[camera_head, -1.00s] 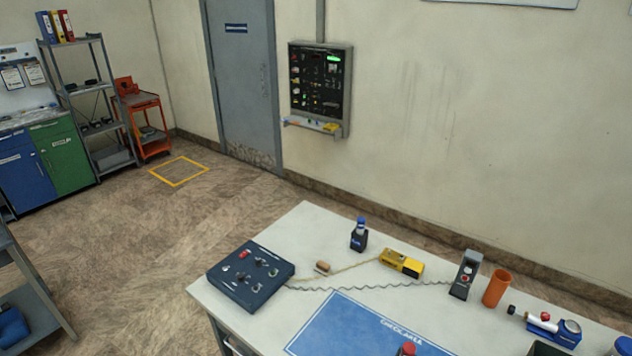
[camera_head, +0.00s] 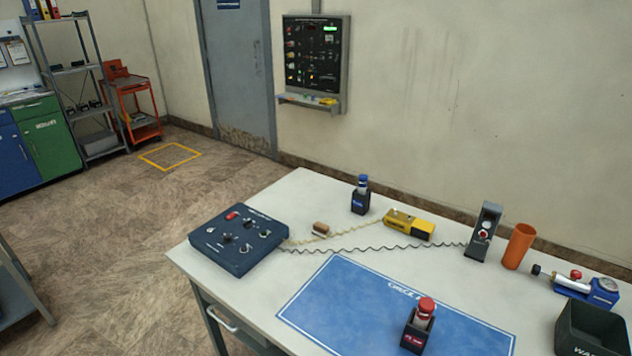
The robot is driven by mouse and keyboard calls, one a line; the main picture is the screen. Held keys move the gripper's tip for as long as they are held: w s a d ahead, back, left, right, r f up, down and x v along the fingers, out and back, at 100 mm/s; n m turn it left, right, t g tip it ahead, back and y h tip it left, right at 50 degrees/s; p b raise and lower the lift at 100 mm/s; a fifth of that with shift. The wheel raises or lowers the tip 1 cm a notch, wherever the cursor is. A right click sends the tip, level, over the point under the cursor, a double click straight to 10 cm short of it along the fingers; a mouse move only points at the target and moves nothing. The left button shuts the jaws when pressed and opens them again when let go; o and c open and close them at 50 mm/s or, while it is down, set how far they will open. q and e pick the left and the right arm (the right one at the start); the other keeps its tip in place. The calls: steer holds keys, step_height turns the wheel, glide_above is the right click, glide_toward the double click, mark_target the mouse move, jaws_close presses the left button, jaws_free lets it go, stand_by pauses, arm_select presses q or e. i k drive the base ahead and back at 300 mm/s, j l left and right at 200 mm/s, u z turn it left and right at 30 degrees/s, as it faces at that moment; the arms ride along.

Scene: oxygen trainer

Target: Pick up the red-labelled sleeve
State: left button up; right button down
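A sleeve with a red top (camera_head: 426,308) stands upright in a small black holder (camera_head: 413,338) with a red label on its front. The holder is at the front edge of the blue mat (camera_head: 340,297) on the white table. A similar blue-topped sleeve (camera_head: 362,183) stands in a black holder (camera_head: 360,203) with a blue label near the table's back edge. Neither of my grippers shows in the view.
A dark control box (camera_head: 238,240) sits at the table's left, with cords running right. A yellow device (camera_head: 409,224), a grey upright unit (camera_head: 484,232), an orange cup (camera_head: 518,246), a blue gauge tool (camera_head: 588,289) and a black bin (camera_head: 592,328) line the back and right. The mat's left part is clear.

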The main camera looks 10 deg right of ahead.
mark_target(413, 338)
steer(key=z, duration=1.1)
